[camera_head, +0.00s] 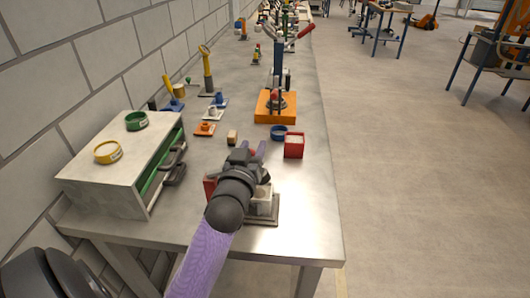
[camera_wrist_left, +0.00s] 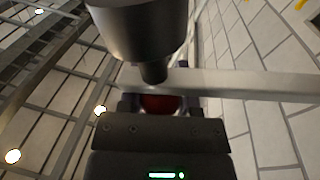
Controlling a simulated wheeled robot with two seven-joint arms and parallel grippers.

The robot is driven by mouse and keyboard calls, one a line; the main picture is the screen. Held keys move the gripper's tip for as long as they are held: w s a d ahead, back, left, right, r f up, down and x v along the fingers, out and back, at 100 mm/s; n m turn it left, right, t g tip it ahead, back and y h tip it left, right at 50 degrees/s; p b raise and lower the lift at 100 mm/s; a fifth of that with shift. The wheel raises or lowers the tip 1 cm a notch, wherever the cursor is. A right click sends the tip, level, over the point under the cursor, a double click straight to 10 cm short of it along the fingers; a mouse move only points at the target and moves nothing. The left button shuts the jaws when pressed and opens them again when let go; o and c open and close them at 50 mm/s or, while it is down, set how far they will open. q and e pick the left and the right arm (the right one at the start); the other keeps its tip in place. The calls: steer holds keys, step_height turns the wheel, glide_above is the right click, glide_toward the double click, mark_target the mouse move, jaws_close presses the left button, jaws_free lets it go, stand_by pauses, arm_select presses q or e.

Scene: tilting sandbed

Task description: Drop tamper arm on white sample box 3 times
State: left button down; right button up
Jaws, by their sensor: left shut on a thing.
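My left gripper (camera_head: 252,152) is over the near end of the bench, fingertips pointing away from me. It is shut on a red knob (camera_wrist_left: 162,103), which seems to belong to the tamper arm. In the left wrist view a pale bar (camera_wrist_left: 245,84) crosses behind the knob, and a dark cylinder (camera_wrist_left: 140,30) hangs close in front. The white sample box (camera_head: 263,205) sits on a grey base plate (camera_head: 264,221) below my wrist and is partly hidden. My wrist hides most of the tamper in the head view. My right gripper is out of view.
The bench's right front corner is clear.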

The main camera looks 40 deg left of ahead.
arm_select(q)
steer(key=s+a+r+n+y+p, duration=0.1)
steer(key=s+a+r+n+p, duration=0.1)
steer(key=n, duration=0.5)
steer(key=s+a+r+n+y+p, duration=0.2)
steer(key=s+a+r+n+p, duration=0.1)
steer(key=a+n+p, duration=0.3)
steer(key=shift+s+a+n+g, duration=0.3)
steer(key=shift+s+a+n, duration=0.25)
steer(key=shift+a+n, duration=0.4)
steer(key=shift+c, duration=1.6)
jaws_free()
steer(key=shift+a, duration=0.1)
steer(key=v, duration=1)
